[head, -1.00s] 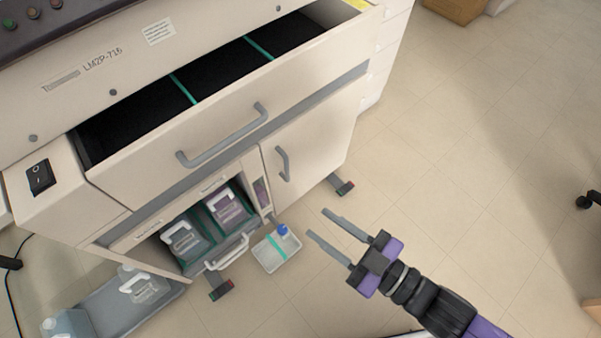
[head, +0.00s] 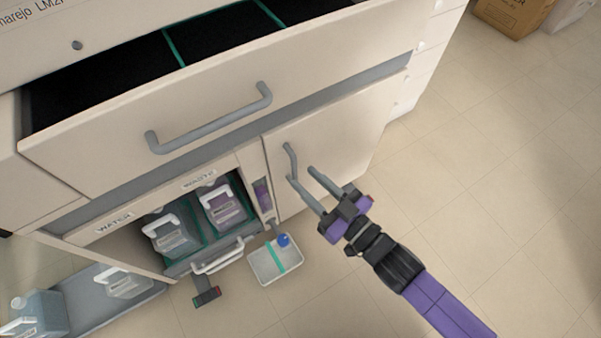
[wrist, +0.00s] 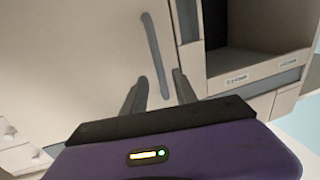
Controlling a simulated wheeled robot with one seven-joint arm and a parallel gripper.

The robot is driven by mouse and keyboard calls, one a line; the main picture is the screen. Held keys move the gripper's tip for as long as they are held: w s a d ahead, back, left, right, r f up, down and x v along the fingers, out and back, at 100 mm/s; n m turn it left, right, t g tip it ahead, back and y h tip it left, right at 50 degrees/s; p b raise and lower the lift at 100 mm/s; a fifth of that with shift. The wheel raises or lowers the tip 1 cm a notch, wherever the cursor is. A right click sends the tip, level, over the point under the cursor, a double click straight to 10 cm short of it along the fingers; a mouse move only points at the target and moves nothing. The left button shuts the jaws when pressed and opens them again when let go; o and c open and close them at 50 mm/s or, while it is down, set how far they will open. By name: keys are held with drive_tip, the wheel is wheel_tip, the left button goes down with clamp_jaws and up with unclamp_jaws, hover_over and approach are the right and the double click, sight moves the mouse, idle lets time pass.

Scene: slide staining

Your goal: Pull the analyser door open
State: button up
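The analyser (head: 120,125) is a large cream cabinet. Its small lower-right door (head: 335,135) looks shut and has a grey vertical bar handle (head: 290,162). My gripper (head: 302,175) is open, with its fingers pointing at the door close to the handle's lower end. In the wrist view, the handle (wrist: 156,55) stands ahead of the gap between the two open fingers (wrist: 160,88), and the door face (wrist: 85,60) fills the left. I cannot tell whether a finger touches the handle.
A drawer with a long handle (head: 210,122) stands open above the door. Left of the door, an open bay holds a water jug (head: 170,235) and a waste jug (head: 222,205). A white tray (head: 262,268) with a blue-capped item lies on the floor below.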

sight(296, 171)
drive_tip(key=shift+b+x, duration=0.35)
drive_tip(key=shift+x, duration=1.3)
drive_tip(key=shift+c, duration=0.4)
clamp_jaws()
